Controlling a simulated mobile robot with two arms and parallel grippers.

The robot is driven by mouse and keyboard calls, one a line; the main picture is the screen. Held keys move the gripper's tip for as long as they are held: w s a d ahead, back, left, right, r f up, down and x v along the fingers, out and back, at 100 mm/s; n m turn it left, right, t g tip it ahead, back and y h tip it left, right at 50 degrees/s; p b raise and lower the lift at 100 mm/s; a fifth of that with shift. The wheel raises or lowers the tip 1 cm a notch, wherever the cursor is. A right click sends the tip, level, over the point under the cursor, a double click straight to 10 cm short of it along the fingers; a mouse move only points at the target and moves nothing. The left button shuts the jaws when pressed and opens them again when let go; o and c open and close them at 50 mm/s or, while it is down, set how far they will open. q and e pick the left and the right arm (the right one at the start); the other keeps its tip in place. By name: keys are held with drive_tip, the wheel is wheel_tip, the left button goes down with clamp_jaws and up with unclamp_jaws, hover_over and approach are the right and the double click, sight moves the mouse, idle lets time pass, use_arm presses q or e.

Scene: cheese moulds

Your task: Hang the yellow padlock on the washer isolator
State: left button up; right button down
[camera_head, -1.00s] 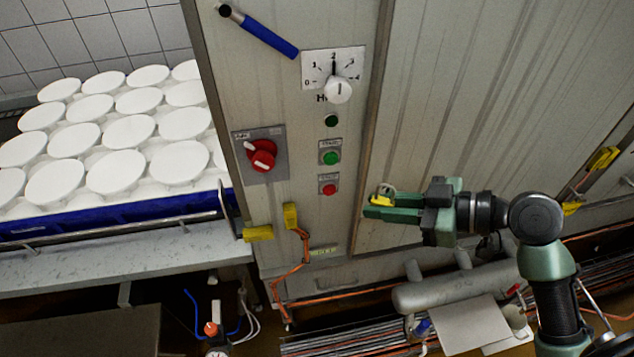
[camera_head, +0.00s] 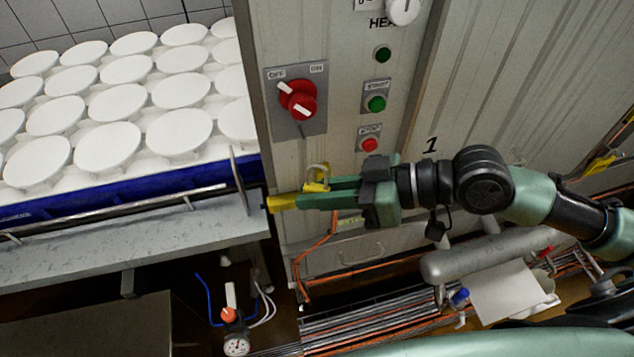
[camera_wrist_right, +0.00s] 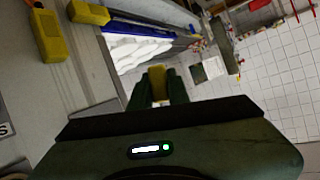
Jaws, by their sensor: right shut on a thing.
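The yellow padlock (camera_head: 316,186) is held in my right gripper (camera_head: 312,192), its pale shackle standing up above the fingers. In the right wrist view the padlock (camera_wrist_right: 157,82) shows as a yellow body between the fingertips. The isolator is a red rotary switch (camera_head: 298,100) on a grey plate (camera_head: 313,126) marked OFF and ON, on the cabinet front. My right gripper is below the isolator, slightly to its right, and apart from it. Its arm comes in from the right. My left gripper is not in view.
A green button (camera_head: 376,103) and a red button (camera_head: 369,145) sit right of the isolator. Yellow blocks (camera_wrist_right: 48,35) are fixed to the cabinet, one partly behind my gripper. A blue tray (camera_head: 130,194) of white moulds stands on a bench at left.

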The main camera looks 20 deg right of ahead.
drive_tip(key=shift+w+d, duration=0.1)
drive_tip(key=shift+w, duration=0.6)
drive_tip(key=shift+w+f, duration=0.15)
drive_tip(key=shift+w, duration=1.1)
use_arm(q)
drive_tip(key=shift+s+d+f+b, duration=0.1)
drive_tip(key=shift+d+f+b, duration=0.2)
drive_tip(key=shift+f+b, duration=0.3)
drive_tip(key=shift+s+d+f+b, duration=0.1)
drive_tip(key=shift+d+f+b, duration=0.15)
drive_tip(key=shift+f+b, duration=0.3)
use_arm(e)
drive_tip(key=shift+w+f, duration=0.3)
drive_tip(key=shift+w, duration=0.75)
drive_tip(key=shift+w+f, duration=0.3)
drive_tip(key=shift+w, duration=0.75)
drive_tip(key=shift+w+f, duration=0.3)
drive_tip(key=shift+w, duration=0.75)
drive_tip(key=c, duration=1.4)
unclamp_jaws()
drive_tip(key=shift+o, duration=0.6)
drive_tip(key=shift+s+r, duration=0.15)
